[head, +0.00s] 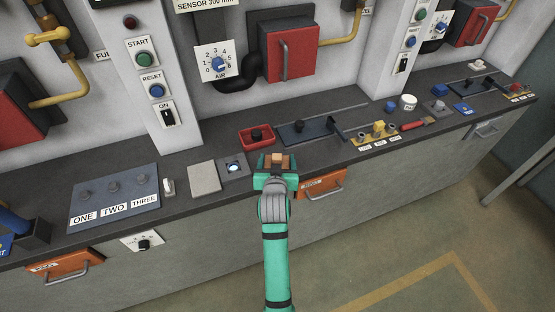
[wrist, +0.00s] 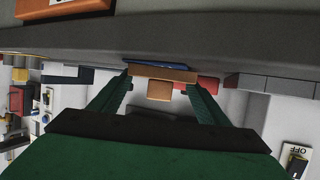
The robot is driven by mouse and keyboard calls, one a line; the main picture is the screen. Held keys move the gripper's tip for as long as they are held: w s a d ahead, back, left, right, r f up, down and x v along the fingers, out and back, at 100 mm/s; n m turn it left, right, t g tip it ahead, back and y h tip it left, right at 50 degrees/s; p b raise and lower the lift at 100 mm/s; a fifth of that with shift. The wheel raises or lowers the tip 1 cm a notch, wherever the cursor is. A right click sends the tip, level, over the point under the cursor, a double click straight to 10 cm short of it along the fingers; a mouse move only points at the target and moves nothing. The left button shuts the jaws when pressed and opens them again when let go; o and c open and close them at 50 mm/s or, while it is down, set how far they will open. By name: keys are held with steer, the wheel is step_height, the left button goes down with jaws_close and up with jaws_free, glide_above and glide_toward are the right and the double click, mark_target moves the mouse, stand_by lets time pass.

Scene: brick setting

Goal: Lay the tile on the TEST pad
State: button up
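My gripper (head: 276,163) is above the front edge of the dark counter, at mid-picture in the head view. It is shut on a brown tile (wrist: 165,73) with a tan block on its face. The tile spans between the two fingertips in the wrist view, and its tan block (head: 278,159) shows in the head view. I cannot read the word TEST on any pad. A grey pad with a lit round spot (head: 234,168) lies just left of my gripper. A beige square plate (head: 204,177) lies beside it.
A red tray (head: 257,137) and a dark slider plate (head: 310,130) sit behind my gripper. A blue-grey panel (head: 112,197) labelled ONE, TWO, THREE is at left. Yellow and red parts (head: 379,128) stand at right. An orange drawer (head: 322,184) is below the counter edge.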

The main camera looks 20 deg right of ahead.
steer(key=shift+o, duration=1.3)
steer(key=shift+d+r, duration=0.1)
steer(key=shift+r, duration=0.1)
steer(key=v, duration=1.2)
steer(key=s+a+f+n+t+y, duration=0.1)
steer(key=s+a+f, duration=0.4)
steer(key=s, duration=0.3)
steer(key=s+a+f+n+y, duration=0.1)
steer(key=s+a+f, duration=0.45)
steer(key=s, duration=0.25)
steer(key=s+a+r+n+t+y, duration=0.1)
steer(key=s+a, duration=0.1)
steer(key=s, duration=0.7)
steer(key=s+a+r+n+y, duration=0.1)
steer(key=s+a+r, duration=0.1)
steer(key=s, duration=0.7)
steer(key=shift+s+a+r+t+y, duration=0.15)
steer(key=shift+s+a+t+y, duration=0.2)
steer(key=shift+a, duration=0.35)
